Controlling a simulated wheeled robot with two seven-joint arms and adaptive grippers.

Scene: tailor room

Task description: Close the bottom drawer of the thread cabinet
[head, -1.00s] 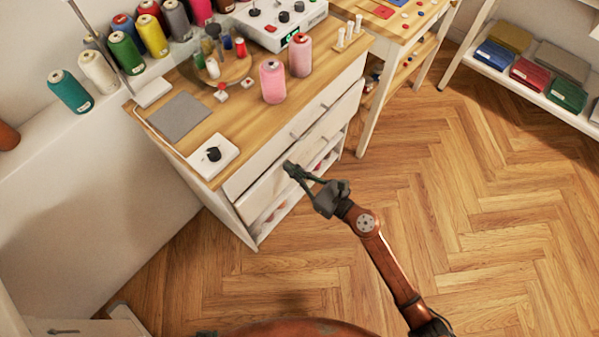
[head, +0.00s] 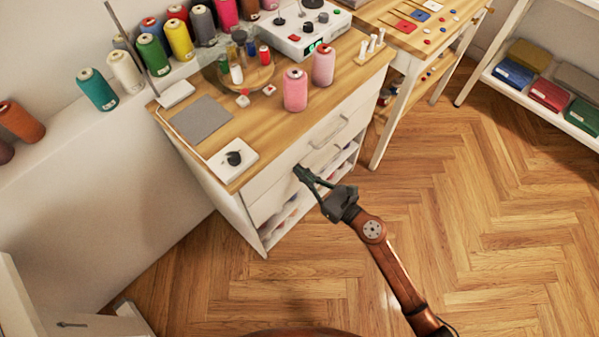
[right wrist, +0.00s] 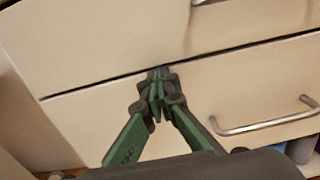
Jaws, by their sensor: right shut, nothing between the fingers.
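The white thread cabinet (head: 228,205) with a wooden top stands left of centre in the head view. Its bottom drawer (head: 268,203) has a white front; in the right wrist view this front (right wrist: 90,125) sits below a thin dark seam and looks flush or nearly flush with the upper drawer (right wrist: 100,40). Its bar handle (right wrist: 265,122) is right of the fingers. My right gripper (head: 302,172) is shut and empty, its tips at the drawer fronts near the seam; in the wrist view (right wrist: 158,75) contact cannot be told. My left gripper is out of view.
Pink spools (head: 295,90) and a control box (head: 305,35) stand on the cabinet top. Open shelves with spools (head: 290,220) lie below the drawers. A wooden table (head: 395,95) stands to the right. The herringbone floor (head: 480,210) is clear.

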